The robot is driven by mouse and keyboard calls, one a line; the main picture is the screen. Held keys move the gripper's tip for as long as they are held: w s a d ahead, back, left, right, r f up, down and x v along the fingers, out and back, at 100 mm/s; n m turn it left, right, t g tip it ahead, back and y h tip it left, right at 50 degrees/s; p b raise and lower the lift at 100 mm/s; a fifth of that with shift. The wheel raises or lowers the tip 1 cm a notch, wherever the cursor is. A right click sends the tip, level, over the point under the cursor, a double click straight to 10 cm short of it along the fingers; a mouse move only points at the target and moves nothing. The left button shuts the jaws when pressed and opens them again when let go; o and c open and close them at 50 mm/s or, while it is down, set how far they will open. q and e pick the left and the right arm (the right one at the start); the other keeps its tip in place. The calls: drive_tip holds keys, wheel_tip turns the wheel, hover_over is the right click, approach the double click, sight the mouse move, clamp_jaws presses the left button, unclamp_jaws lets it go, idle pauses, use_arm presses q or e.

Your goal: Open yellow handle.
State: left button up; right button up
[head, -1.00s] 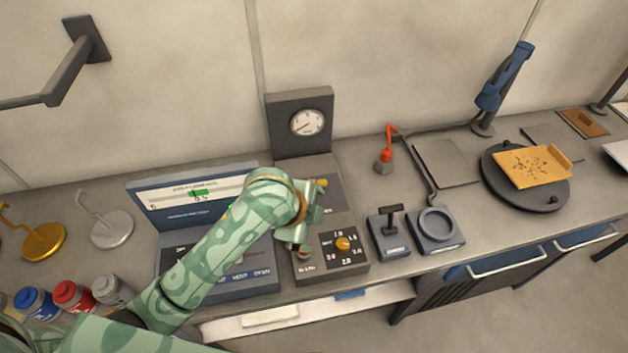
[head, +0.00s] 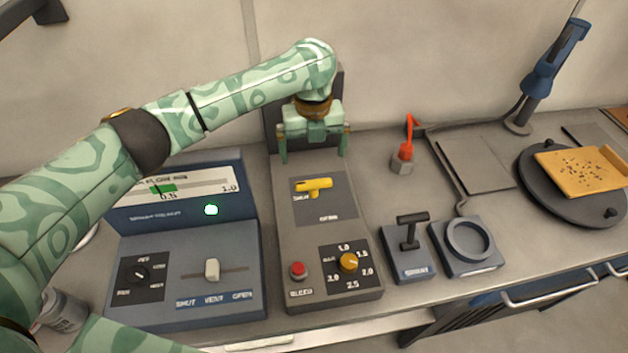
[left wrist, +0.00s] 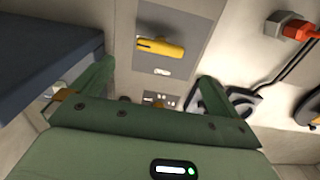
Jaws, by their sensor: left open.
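The yellow handle (head: 314,187) lies sideways on a dark plate on top of the grey control box (head: 296,235). Small lettering beside and below the plate's handle is too blurred to read surely. In the left wrist view the yellow handle (left wrist: 160,47) shows ahead, beyond the fingers. My left gripper (head: 314,156) is open and empty, above the back of the control box, a little behind the handle and apart from it. Its two fingers (left wrist: 152,85) are spread wide in the left wrist view. My right gripper is not in view.
A red button (head: 298,270) and an orange knob (head: 348,262) sit at the box's front. A blue console (head: 185,255) with a slider stands left. A black T-lever (head: 408,235) and ring fixture (head: 468,240) stand right. A dark gauge housing (head: 272,125) rises behind.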

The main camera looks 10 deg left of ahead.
sight(314, 182)
use_arm(q)
wheel_tip(314, 182, down, 10)
drive_tip(key=b, duration=0.2)
drive_tip(key=shift+r+b, duration=0.25)
drive_tip(key=shift+b, duration=0.1)
drive_tip(key=c, duration=0.9)
